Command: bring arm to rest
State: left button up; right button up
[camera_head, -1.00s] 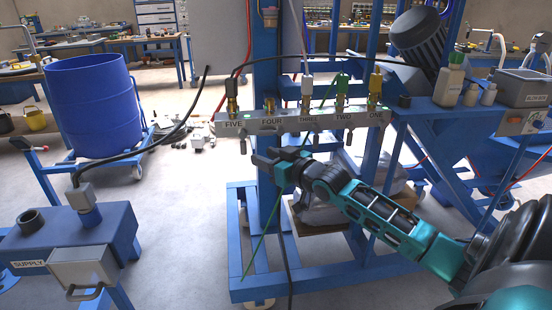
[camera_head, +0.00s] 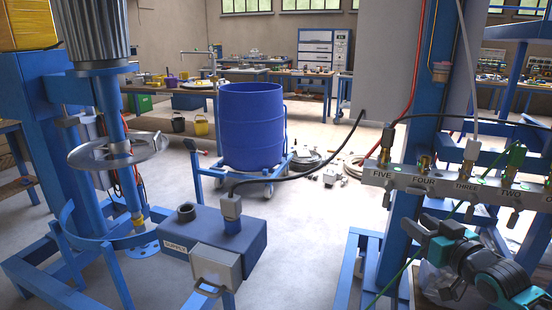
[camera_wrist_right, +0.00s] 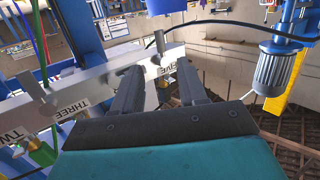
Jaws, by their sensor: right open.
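My right gripper (camera_head: 412,236) is open and in front of the blue frame, below the metal manifold bar (camera_head: 411,182) labelled FIVE, FOUR, THREE and TWO. In the right wrist view, its two dark fingers (camera_wrist_right: 158,86) stand apart with no object held between them. The manifold (camera_wrist_right: 100,88) lies just beyond them in that view, with the FIVE label seen between the fingers. In the head view my right arm comes in from the lower right. My left gripper is out of view.
A blue SUPPLY box (camera_head: 185,236) with a black hose (camera_head: 300,170) stands left of the frame. A disperser mixer (camera_head: 112,150) stands at far left. A blue drum (camera_head: 252,125) is behind. A thin green line (camera_head: 395,278) hangs close to my right gripper.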

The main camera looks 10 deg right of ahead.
jog(key=s+a+f+g+p, duration=0.1)
jog(key=s+a+f, duration=0.35)
jog(key=f, duration=0.25)
jog(key=s+a+f+g+p, duration=0.1)
jog(key=s+a+f+g, duration=0.15)
jog(key=a+f, duration=0.3)
jog(key=s+a+f+n+g, duration=0.1)
jog(key=s+a+f, duration=0.3)
jog(key=s+a, duration=0.2)
jog(key=s+a+f+n+g+y+p, duration=0.1)
jog(key=s+a+f, duration=0.3)
jog(key=s+a, duration=0.3)
jog(key=shift+a, duration=0.2)
jog(key=shift+f, duration=0.1)
